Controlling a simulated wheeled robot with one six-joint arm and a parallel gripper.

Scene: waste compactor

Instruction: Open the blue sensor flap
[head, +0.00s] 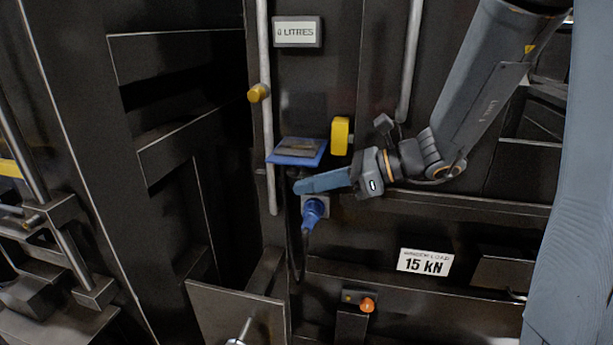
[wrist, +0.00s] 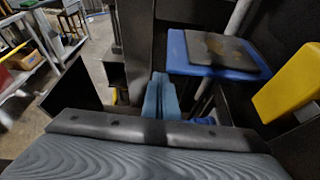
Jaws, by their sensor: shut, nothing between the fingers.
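The blue sensor flap (head: 297,158) sticks out from the dark machine front like a small shelf, with a dark plate on its upper face. In the wrist view the flap (wrist: 185,62) is at the upper middle, roughly level. My gripper (head: 299,186) is shut and empty, just below the flap in the head view and pointing left. In the wrist view its blue fingertips (wrist: 161,95) are together, to the left of and below the flap. I cannot tell whether they touch it.
A yellow block (head: 340,135) is right of the flap. A blue plug (head: 313,212) with a dark cable sits just below my gripper. A vertical rail (head: 265,110) with a yellow knob runs left of the flap. A display (head: 298,32) is above; an orange button (head: 367,304) is below.

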